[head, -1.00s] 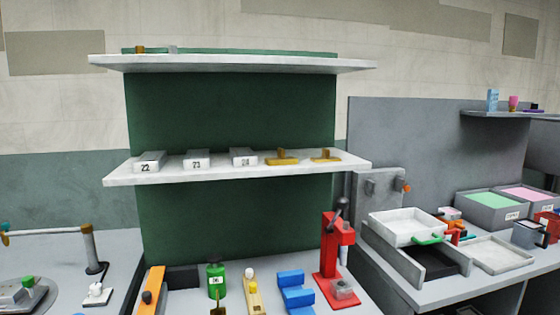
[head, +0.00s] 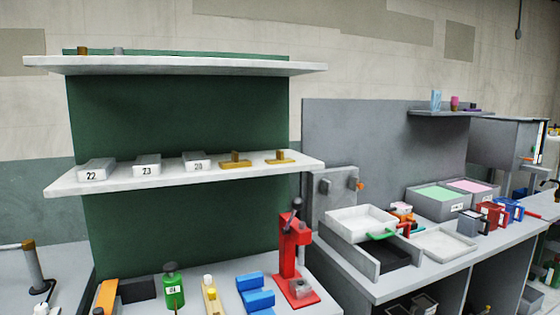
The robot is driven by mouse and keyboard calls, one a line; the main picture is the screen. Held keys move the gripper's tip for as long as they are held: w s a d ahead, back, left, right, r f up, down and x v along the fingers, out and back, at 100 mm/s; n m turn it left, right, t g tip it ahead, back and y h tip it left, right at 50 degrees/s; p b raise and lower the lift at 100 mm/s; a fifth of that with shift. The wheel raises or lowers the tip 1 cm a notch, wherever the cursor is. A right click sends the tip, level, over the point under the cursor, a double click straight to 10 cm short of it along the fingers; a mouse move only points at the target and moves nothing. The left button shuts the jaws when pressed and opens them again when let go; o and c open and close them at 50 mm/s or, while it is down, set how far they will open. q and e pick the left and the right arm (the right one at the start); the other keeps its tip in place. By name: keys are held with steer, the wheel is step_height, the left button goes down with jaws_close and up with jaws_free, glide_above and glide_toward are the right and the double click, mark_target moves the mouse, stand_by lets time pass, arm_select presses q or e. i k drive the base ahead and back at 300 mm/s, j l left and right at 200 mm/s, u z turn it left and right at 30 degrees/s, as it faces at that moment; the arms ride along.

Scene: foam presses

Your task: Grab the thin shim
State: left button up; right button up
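Two brass-coloured flat pieces with upright tabs, which look like shims, sit at the right end of the middle white shelf in the head view: a left one (head: 235,163) and a right one (head: 280,160). The right one looks slightly smaller, but I cannot tell their thicknesses apart for sure. No label on either reads as thin shim. Three white numbered blocks stand left of them on the same shelf (head: 150,184), the leftmost marked 22 (head: 95,171). Neither of my grippers is in view.
Below the shelf, the bench holds a red press (head: 293,258), a blue stepped block (head: 254,291) and a green bottle (head: 173,286). A second bench on the right carries a white tray (head: 352,226) and foam bins (head: 437,203). The upper shelf (head: 190,66) overhangs the middle one.

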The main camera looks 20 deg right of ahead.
mark_target(280, 159)
steer(key=u, duration=0.65)
steer(key=k+l+u, duration=0.1)
steer(key=l+u, duration=0.35)
steer(key=k+l+u, duration=0.15)
steer(key=l+u, duration=0.2)
steer(key=u, duration=0.15)
steer(key=k+l+u, duration=0.4)
steer(key=k+l, duration=0.2)
steer(key=l, duration=0.1)
